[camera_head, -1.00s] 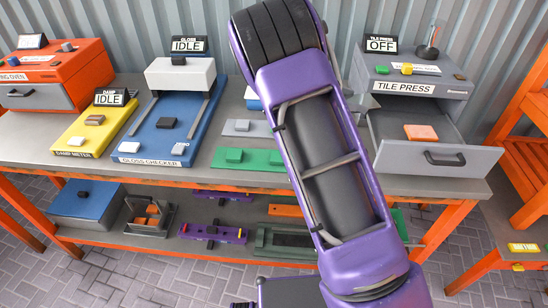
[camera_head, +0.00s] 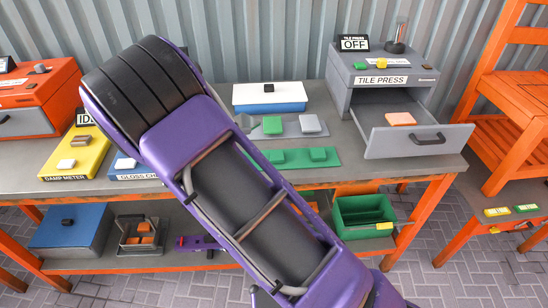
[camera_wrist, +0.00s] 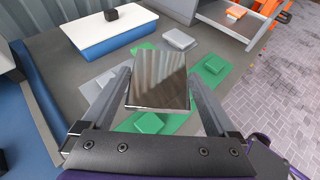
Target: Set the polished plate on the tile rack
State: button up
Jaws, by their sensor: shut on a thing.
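The polished plate (camera_wrist: 158,78) is a shiny, mirror-like square in the wrist view. My gripper (camera_wrist: 160,80) is shut on it, with one finger along each side, and holds it over the bench. In the head view my purple arm hides the gripper and the plate. A small dark rack (camera_head: 124,240) with orange tiles stands on the lower shelf at the left in the head view; it looks like the tile rack, but I cannot be sure.
Below the plate lie green and grey pads with blocks (camera_wrist: 212,65). A white-topped blue box (camera_head: 270,97) stands behind them. The grey tile press (camera_head: 385,80) has its drawer open with an orange tile (camera_head: 400,119) inside. A green bin (camera_head: 363,215) sits on the lower shelf.

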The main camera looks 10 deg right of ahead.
jog(key=shift+s+a+f, duration=0.1)
jog(key=shift+s+a, duration=0.1)
jog(key=shift+a, duration=0.35)
jog(key=shift+s+a+f, duration=0.1)
jog(key=shift+s+a, duration=0.1)
jog(key=shift+a, duration=0.35)
jog(key=shift+n, duration=0.3)
notch_tip(320, 180, down, 10)
jog(key=shift+a+r, duration=0.1)
jog(key=shift+f+b, duration=0.2)
jog(key=shift+b, duration=0.1)
jog(key=o, duration=1.2)
jog(key=shift+o, duration=0.3)
jog(key=shift+r, duration=0.2)
jog(key=v, duration=1.2)
jog(key=shift+s, duration=0.2)
